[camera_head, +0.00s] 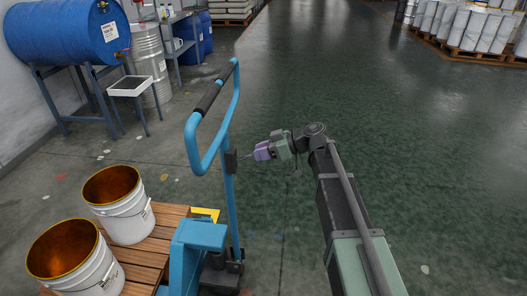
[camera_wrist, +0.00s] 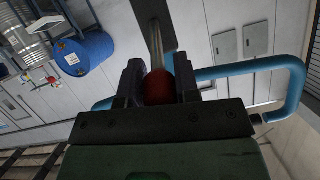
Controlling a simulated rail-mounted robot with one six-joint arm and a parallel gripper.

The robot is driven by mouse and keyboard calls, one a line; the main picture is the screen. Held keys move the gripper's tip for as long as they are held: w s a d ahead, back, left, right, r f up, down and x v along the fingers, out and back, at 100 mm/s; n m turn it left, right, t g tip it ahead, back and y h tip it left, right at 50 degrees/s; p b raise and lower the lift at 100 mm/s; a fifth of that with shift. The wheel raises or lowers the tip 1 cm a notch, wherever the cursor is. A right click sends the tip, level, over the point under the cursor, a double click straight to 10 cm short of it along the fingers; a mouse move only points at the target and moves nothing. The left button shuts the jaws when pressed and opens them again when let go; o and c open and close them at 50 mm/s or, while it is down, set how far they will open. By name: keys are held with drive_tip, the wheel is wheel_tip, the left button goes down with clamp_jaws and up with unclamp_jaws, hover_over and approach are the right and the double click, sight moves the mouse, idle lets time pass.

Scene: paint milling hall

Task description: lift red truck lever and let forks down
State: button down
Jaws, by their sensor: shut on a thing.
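The pallet truck (camera_head: 200,235) is blue and stands at the lower middle of the head view, with its looped handle (camera_head: 208,160) upright. The handle loop also crosses the wrist view (camera_wrist: 294,85). In the wrist view the red lever knob (camera_wrist: 158,88) on a metal rod sits between the two dark fingers of my gripper (camera_wrist: 159,82), which is shut on it. In the head view my gripper (camera_head: 247,154) reaches the handle column from the right; the red knob cannot be made out there. The truck's forks are hidden under the wooden pallet.
The wooden pallet (camera_head: 165,232) carries two white open buckets (camera_head: 125,215). A blue drum (camera_head: 65,35) lies on a stand at the upper left, near a grey steel drum (camera_head: 150,55). Stacked pails (camera_head: 480,28) stand at the upper right. The floor right of the truck is clear.

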drive_tip(key=c, duration=0.9)
unclamp_jaws()
drive_tip(key=shift+a, duration=0.1)
drive_tip(key=shift+o, duration=0.2)
drive_tip(key=p+v, duration=0.4)
drive_tip(key=v, duration=0.7)
